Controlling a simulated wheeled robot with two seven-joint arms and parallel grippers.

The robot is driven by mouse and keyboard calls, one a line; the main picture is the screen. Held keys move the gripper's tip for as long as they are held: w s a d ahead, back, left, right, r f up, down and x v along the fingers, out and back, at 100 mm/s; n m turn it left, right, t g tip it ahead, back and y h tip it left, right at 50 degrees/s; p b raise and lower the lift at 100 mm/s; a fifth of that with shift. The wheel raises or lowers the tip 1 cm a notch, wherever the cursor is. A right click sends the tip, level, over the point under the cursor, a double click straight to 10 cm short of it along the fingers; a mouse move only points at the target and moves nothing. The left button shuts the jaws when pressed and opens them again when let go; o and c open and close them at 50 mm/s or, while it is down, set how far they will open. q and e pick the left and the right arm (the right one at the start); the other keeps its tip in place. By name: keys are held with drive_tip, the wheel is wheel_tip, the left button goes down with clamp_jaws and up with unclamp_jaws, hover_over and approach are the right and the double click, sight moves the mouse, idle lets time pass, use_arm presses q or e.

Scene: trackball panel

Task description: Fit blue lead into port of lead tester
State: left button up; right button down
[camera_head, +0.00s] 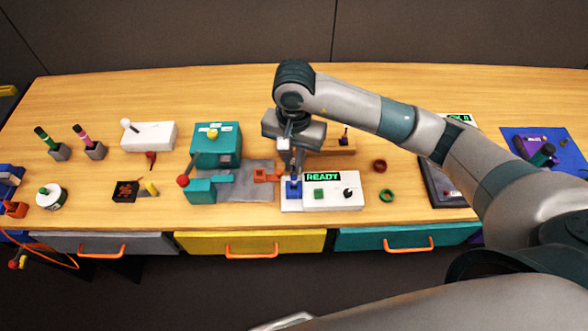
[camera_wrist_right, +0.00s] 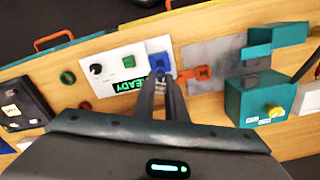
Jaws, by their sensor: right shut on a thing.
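The lead tester (camera_head: 332,203) is a white box with a green READY display, a green button and a black knob; it also shows in the right wrist view (camera_wrist_right: 112,66). My right gripper (camera_head: 295,174) is over its left end, pointing down, shut on the blue lead (camera_head: 293,188). In the right wrist view the fingertips (camera_wrist_right: 166,82) meet at the blue lead (camera_wrist_right: 161,63), on the tester's end beside the grey mat. The port is hidden under the blue piece and fingers, so I cannot tell how deep the lead sits. My left gripper is not in view.
An orange-red connector (camera_head: 265,176) lies on the grey mat (camera_head: 238,185) close to the tester's left. A teal box (camera_head: 216,146) with a red-knobbed lever stands further left. A green ring (camera_head: 387,196) and a dark red ring (camera_head: 379,166) lie to the right.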

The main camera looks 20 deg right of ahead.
sight(294, 173)
wheel_tip(294, 173, down, 2)
drive_tip(key=shift+s+f+p, duration=0.1)
drive_tip(key=shift+f+p, duration=0.15)
drive_tip(key=shift+p, duration=0.6)
drive_tip(key=shift+f, duration=0.65)
drive_tip(key=shift+f, duration=0.15)
drive_tip(key=c, duration=1.8)
unclamp_jaws()
